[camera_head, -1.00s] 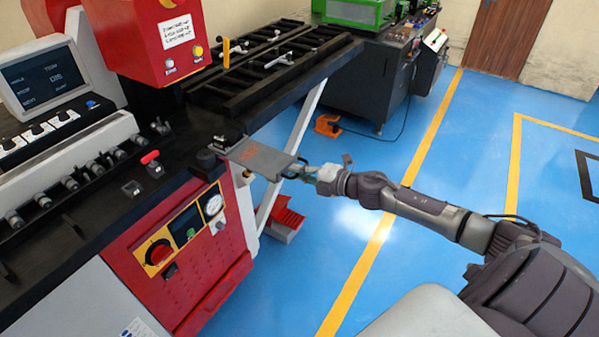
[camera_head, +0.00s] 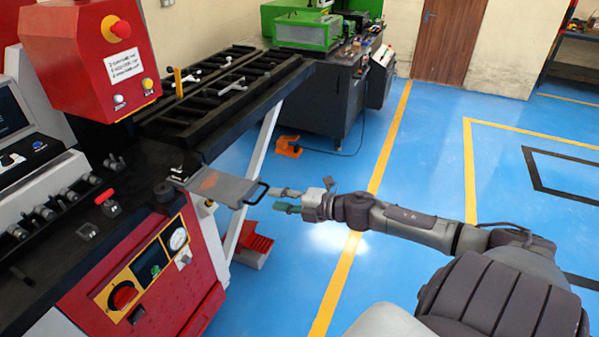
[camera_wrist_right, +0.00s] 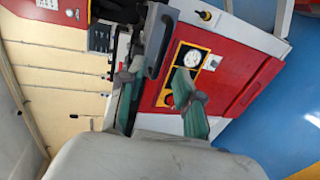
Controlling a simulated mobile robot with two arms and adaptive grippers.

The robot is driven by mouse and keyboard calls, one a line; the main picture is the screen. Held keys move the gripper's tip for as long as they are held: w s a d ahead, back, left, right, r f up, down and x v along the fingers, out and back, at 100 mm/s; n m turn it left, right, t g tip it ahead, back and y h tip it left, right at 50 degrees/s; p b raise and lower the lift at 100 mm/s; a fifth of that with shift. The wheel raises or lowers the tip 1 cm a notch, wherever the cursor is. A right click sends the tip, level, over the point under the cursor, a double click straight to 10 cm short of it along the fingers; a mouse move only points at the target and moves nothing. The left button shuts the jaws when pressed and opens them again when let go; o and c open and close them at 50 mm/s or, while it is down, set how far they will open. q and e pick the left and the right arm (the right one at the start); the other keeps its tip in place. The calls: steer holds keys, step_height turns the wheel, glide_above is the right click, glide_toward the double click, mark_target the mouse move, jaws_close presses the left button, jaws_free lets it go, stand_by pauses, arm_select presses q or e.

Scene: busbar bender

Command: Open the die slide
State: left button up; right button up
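The die slide is a flat grey plate (camera_head: 222,188) with an orange marking. It sticks out from the side of the red and black machine. Its black loop handle (camera_head: 257,194) is at the right end. My right gripper (camera_head: 281,200) is just right of the handle in the head view, its fingers apart and nothing held. In the right wrist view the open fingers (camera_wrist_right: 160,98) show, with the dark handle (camera_wrist_right: 158,42) above, between them in the picture. My left gripper is out of view.
The machine's front has a panel with a gauge (camera_head: 178,239) and a red knob (camera_head: 123,295). A red step-like block (camera_head: 254,249) stands on the floor below the slide. A green machine (camera_head: 305,30) stands behind.

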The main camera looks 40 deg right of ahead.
steer(key=shift+v, duration=3)
steer(key=s+d+f+m+g+h, duration=0.1)
steer(key=s+d+f+m+h, duration=0.3)
steer(key=f, duration=0.5)
steer(key=s+d+f+m+h, duration=0.2)
steer(key=d+f+m, duration=0.3)
steer(key=f, duration=0.4)
steer(key=s+a+f+m+g+h, duration=0.1)
steer(key=s+f+m+g, duration=0.15)
steer(key=s+f, duration=0.4)
steer(key=s+a+f+m+g+h, duration=0.1)
steer(key=s+f+m+g, duration=0.15)
steer(key=f, duration=0.75)
steer(key=s+a+f+m+g+y, duration=0.1)
steer(key=s+a+f+m+g, duration=0.2)
steer(key=s+a+f, duration=0.6)
steer(key=s+a+f+m+g+y, duration=0.1)
steer(key=s+a+f+m+g, duration=0.2)
steer(key=s+a+f, duration=0.7)
steer(key=s+a+g, duration=0.1)
steer(key=s+a, duration=0.4)
steer(key=a, duration=0.1)
steer(key=shift+s+a, duration=0.35)
